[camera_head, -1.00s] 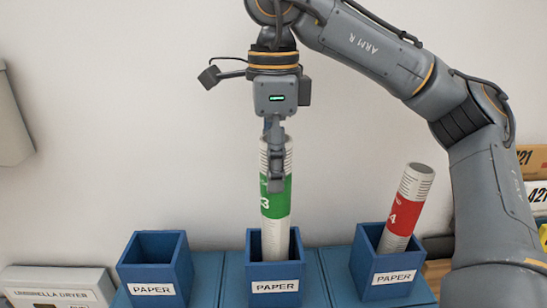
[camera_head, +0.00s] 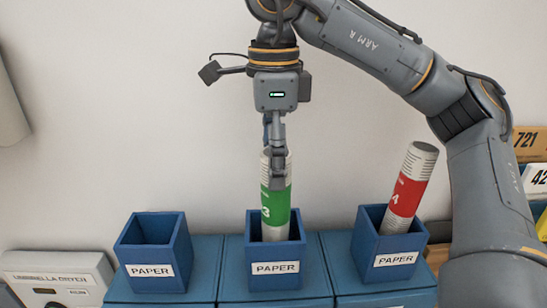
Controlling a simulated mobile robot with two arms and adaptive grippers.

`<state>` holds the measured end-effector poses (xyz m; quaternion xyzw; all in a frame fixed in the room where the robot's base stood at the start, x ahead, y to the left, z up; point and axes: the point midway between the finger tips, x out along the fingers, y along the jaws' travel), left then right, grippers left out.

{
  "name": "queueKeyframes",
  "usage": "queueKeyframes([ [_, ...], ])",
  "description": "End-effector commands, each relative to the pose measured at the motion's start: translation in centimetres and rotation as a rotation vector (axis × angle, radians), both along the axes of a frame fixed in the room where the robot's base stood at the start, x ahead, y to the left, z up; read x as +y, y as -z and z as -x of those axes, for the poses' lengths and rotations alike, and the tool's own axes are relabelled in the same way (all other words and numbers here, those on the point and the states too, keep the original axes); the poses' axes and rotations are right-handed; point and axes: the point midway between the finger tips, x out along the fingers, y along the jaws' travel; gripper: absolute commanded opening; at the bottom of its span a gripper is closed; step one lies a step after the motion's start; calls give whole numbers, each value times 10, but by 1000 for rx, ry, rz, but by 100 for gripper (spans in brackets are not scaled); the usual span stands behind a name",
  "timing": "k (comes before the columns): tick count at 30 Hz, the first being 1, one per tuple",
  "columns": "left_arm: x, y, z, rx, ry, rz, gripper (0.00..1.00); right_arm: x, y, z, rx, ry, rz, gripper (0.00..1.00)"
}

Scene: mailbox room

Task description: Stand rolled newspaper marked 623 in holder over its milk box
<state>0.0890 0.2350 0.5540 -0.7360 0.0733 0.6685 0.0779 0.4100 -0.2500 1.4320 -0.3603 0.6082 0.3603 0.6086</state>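The rolled newspaper with the green band (camera_head: 275,208) stands nearly upright inside the middle blue holder (camera_head: 274,282) labelled PAPER. A 3 shows on its band; the rest of its number is turned out of sight. My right gripper (camera_head: 277,180) points down at the roll's upper part, with a finger in front of it. Its grip on the roll is partly hidden, but the fingers look closed around the roll's wall. The holder sits on a blue box (camera_head: 232,290). My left gripper is not in view.
A roll with a red band (camera_head: 406,192) leans right in the right holder (camera_head: 394,272). The left holder (camera_head: 153,285) looks empty. An umbrella dryer (camera_head: 55,279) stands at far left. Numbered boxes (camera_head: 530,143) stand at the right behind my arm.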

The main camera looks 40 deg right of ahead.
Motion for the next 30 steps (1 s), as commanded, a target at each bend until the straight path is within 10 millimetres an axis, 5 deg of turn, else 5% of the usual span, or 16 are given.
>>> queueKeyframes([
  [11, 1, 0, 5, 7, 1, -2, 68, 0, -8, 0, -1, 1, 0, 69],
  [30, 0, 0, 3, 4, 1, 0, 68, 1, -100, 0, -2, 2, 2, 69],
])
